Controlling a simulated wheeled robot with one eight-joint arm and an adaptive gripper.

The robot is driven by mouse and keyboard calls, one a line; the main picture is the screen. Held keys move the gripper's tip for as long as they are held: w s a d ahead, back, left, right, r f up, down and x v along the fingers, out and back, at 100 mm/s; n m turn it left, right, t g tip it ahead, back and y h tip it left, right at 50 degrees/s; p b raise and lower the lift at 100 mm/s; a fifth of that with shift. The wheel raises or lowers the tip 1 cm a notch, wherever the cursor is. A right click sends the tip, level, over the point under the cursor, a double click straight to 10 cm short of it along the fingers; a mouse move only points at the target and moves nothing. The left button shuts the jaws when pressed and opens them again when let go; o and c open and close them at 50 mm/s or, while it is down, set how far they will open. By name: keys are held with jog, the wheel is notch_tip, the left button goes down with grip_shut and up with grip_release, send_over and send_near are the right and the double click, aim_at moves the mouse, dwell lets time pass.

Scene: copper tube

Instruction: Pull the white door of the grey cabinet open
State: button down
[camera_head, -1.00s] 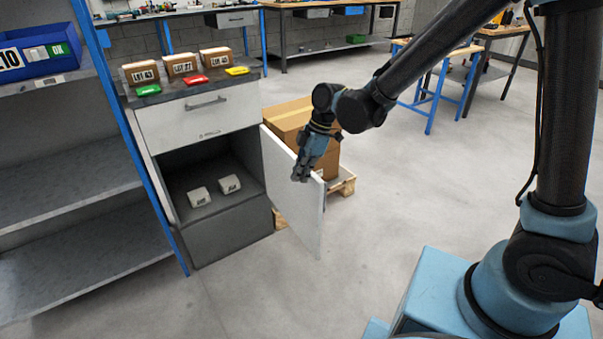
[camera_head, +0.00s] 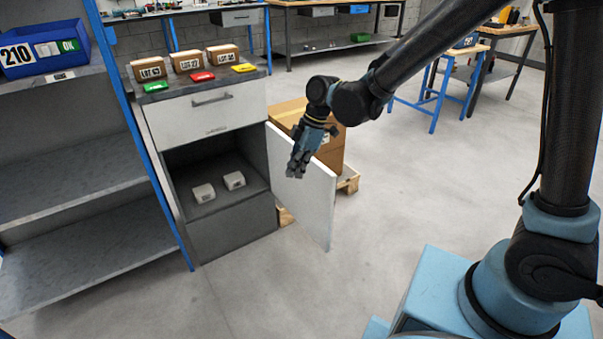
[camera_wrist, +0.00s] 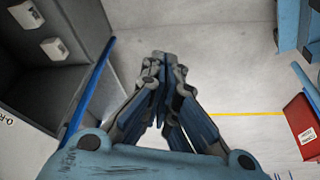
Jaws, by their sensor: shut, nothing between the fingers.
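The grey cabinet (camera_head: 235,232) stands at centre left with its lower compartment open to view. Its white door (camera_head: 315,200) is hinged at the right side and stands swung well out from the front. My gripper (camera_head: 294,172) is shut and empty, at the upper part of the door on its compartment-facing side. It overlaps the door in the head view; I cannot tell whether it touches. The wrist view shows the closed fingers (camera_wrist: 158,62) with the cabinet interior (camera_wrist: 45,85) to their left. I cannot make out the door there.
Two small white boxes (camera_head: 203,193) (camera_head: 234,180) lie inside the cabinet. A white drawer (camera_head: 205,115) above is shut. A cardboard box (camera_head: 330,150) on a pallet (camera_head: 348,181) stands behind the door. A blue-posted shelf (camera_head: 70,200) is at left. The floor in front is clear.

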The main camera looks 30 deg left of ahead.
jog(key=w+v, duration=0.1)
jog(key=v, duration=0.7)
jog(key=shift+w, duration=0.2)
jog(key=w+d+r+m+t, duration=0.1)
jog(key=w+d+m, duration=0.4)
jog(key=d, duration=0.5)
jog(key=w+d+r+m+t, duration=0.1)
jog(key=w+d+r+m, duration=0.15)
jog(key=w+d, duration=0.55)
jog(key=w+d+r+m+t, duration=0.1)
jog(key=w+d+m, duration=0.35)
jog(key=d, duration=0.85)
jog(key=s+d+f+m+h, duration=0.1)
jog(key=s+d+f+m, duration=0.1)
jog(key=d+m, duration=0.3)
jog(key=s+d+f+m+t, duration=0.1)
jog(key=s+d+f+m, duration=0.2)
jog(key=d, duration=1)
jog(key=s+d+f+m+t+h, duration=0.1)
jog(key=s+d+f+m, duration=0.2)
jog(key=d+m, duration=0.3)
jog(key=s+d, duration=0.1)
jog(key=d, duration=0.2)
jog(key=shift+s+f+m+h, duration=0.25)
jog(key=shift+s+m+h, duration=0.05)
jog(key=shift+s+m, duration=0.1)
jog(key=shift+d, duration=0.2)
